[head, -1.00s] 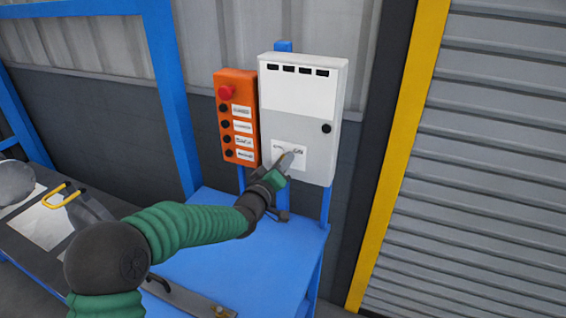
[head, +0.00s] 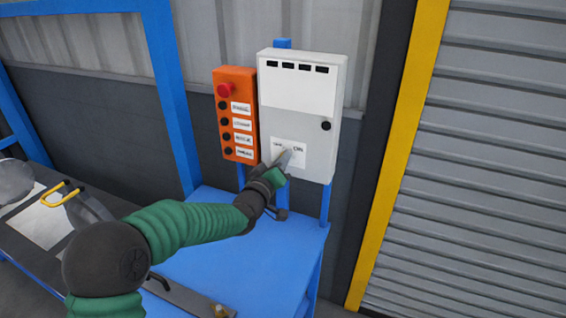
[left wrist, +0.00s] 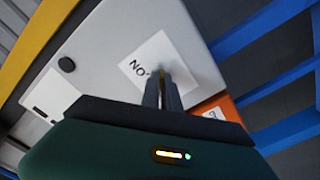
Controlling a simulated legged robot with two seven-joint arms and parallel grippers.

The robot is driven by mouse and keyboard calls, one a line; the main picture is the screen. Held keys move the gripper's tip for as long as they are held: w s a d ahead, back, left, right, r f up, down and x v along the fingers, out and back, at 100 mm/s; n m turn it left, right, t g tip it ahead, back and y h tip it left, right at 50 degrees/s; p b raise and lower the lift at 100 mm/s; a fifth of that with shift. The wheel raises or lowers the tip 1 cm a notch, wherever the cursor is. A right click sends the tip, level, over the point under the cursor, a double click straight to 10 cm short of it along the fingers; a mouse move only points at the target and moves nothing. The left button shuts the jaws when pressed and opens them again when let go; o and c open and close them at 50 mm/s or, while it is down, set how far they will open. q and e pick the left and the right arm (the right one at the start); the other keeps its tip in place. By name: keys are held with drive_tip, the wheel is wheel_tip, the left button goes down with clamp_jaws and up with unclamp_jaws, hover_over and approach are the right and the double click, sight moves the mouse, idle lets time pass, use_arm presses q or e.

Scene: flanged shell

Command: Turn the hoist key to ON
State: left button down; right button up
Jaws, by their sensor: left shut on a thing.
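The light grey hoist cabinet (head: 300,118) stands upright at the back of the blue bench. Its white switch label (head: 280,143) shows ON at the right; the lettering at the left is small. The label also shows in the left wrist view (left wrist: 152,55), rotated. My left gripper (head: 286,157) is at this label, its fingers shut on the hoist key. In the left wrist view the fingers (left wrist: 162,78) meet the label and hide the key, so its angle cannot be read. My right gripper is not in view.
An orange control box (head: 234,84) with a red button (head: 225,90) and labelled black buttons is left of the cabinet. The blue bench top (head: 220,245) is mostly clear below my arm. A yellow-handled item (head: 62,193) is at far left. A grey shutter (head: 480,170) is at right.

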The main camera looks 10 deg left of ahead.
use_arm(q)
drive_tip(key=shift+f+m+b, duration=0.2)
drive_tip(key=shift+m+b, duration=3.15)
drive_tip(key=shift+m, duration=0.85)
drive_tip(key=shift+f+m+b, duration=0.2)
drive_tip(key=shift+m+b, duration=3.1)
drive_tip(key=shift+m, duration=0.9)
drive_tip(key=c, duration=1.6)
unclamp_jaws()
drive_tip(key=shift+r, duration=0.2)
